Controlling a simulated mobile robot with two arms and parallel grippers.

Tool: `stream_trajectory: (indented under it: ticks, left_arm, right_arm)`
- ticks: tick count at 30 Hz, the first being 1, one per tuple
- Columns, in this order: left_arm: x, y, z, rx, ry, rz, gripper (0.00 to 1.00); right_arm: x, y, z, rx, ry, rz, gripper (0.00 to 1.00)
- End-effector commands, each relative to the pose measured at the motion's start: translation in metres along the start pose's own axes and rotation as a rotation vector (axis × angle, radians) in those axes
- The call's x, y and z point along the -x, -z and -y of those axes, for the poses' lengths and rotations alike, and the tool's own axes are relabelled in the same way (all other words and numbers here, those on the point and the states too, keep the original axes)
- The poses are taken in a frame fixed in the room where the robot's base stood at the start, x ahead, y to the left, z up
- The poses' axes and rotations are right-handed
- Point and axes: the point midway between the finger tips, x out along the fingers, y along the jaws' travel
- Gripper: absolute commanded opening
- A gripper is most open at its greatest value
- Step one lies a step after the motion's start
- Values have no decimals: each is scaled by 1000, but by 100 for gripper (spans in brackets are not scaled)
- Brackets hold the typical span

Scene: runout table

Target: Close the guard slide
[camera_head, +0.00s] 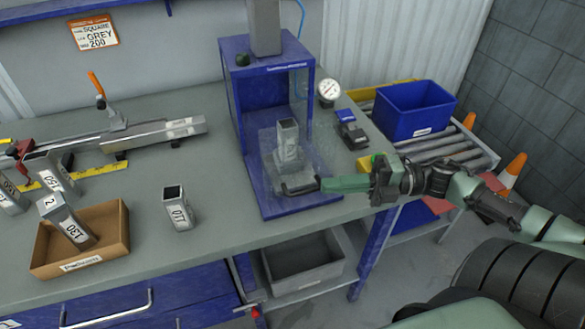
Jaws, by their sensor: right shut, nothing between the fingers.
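The guard slide (262,145) is a clear panel at the front of the blue press frame (237,105). Its outline is faint, so I cannot tell exactly how far across the opening it reaches. A dark handle (298,189) shows low at the front. My right gripper (323,185) reaches in from the right, its green fingers shut and empty, with the tip at the right end of the handle. I cannot tell whether they touch. A grey square tube (288,136) stands upright on a fixture (289,160) inside the press. My left gripper is not in view.
A labelled square tube (180,208) stands left of the press. A cardboard box (112,232) holds another tube. A gauge (329,90) is at the press's right. A blue bin (415,108) sits by a roller conveyor (450,147). The bench between tube and press is clear.

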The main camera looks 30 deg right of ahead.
Motion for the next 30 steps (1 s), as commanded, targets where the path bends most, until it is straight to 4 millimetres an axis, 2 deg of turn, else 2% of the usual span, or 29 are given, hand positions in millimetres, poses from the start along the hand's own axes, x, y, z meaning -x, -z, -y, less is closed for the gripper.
stream_trajectory:
  ticks: [4, 9, 15, 18, 30]
  left_arm:
    - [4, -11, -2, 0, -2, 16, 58]
    - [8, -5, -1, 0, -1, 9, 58]
    - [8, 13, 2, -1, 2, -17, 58]
    - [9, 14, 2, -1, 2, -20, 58]
    - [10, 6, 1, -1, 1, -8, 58]
  right_arm:
    - [-34, 0, -3, 5, -2, -3, 0]
    - [-71, -1, -4, 6, -3, -1, 0]
    - [-75, -26, -2, 4, -1, 3, 0]
    - [-77, -33, -1, 3, -1, 2, 0]
    - [-78, -40, 0, 0, 0, 2, 0]
